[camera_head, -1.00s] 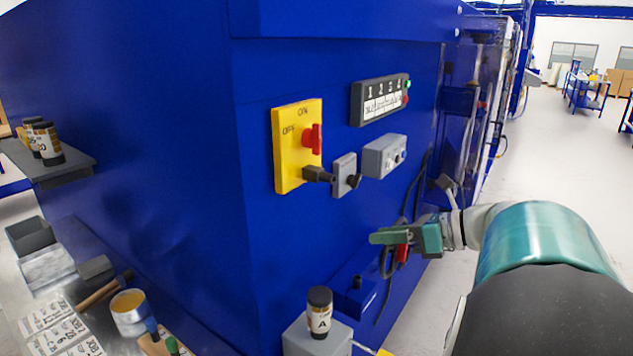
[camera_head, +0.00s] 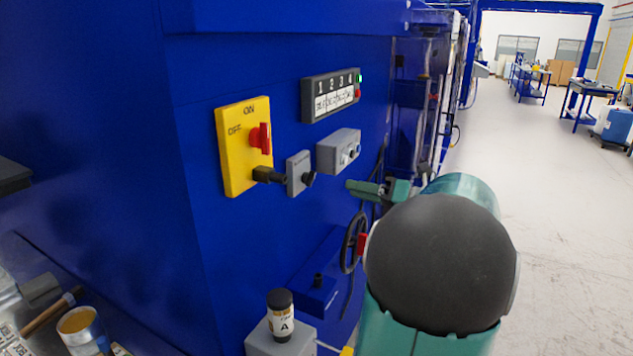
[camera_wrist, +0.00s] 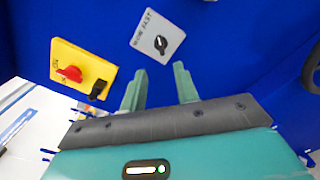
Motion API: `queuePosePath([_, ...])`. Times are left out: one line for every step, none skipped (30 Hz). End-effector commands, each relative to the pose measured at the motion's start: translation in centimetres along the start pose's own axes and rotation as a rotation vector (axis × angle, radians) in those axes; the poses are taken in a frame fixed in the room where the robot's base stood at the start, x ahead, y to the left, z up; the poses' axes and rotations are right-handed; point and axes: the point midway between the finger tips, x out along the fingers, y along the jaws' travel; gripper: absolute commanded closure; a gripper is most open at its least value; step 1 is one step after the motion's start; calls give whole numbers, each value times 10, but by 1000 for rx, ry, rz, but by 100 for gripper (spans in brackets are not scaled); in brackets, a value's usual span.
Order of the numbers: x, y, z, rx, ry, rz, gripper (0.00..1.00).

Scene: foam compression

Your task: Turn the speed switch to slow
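The speed switch is a small grey plate with a black knob (camera_head: 308,179) on the blue machine face. In the wrist view the plate (camera_wrist: 147,25) reads SLOW and FAST and appears tilted, with the black knob (camera_wrist: 160,44) at its lower right. I cannot surely tell which word the knob points at. My gripper (camera_wrist: 159,80) is open and empty, its two green fingers apart, with the switch beyond their tips and not touched. In the head view my gripper (camera_head: 362,188) is right of the switch and slightly lower; my arm partly hides it.
A yellow ON/OFF plate (camera_head: 232,160) with a red knob (camera_head: 260,138) and a black fitting is left of the switch. A grey box (camera_head: 335,153) and numbered panel (camera_head: 318,100) are to its right. A bottle marked A (camera_head: 280,318) stands below. Open floor lies right.

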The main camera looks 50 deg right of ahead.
Motion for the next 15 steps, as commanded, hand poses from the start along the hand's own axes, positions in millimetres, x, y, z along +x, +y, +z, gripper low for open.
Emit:
queuePosePath([11,0,0,0,2,2,69])
queuePosePath([17,0,-1,0,2,1,69])
queuePosePath([26,0,-1,0,3,2,69])
queuePosePath([32,0,-1,0,3,2,69])
queuePosePath([38,0,-1,0,3,2,69])
queuePosePath([46,0,-1,1,3,2,69])
queuePosePath([53,0,-1,1,4,3,69])
queuePosePath([59,0,-1,1,5,3,69])
queuePosePath([66,-1,-1,1,4,2,69])
queuePosePath([72,0,-1,1,4,3,69])
queuePosePath([77,0,-1,1,4,3,69])
queuePosePath([83,-1,-1,1,4,2,69])
queuePosePath([87,-1,-1,1,5,3,69])
queuePosePath([91,-1,-1,1,5,3,69])
queuePosePath([95,-1,-1,0,5,2,69])
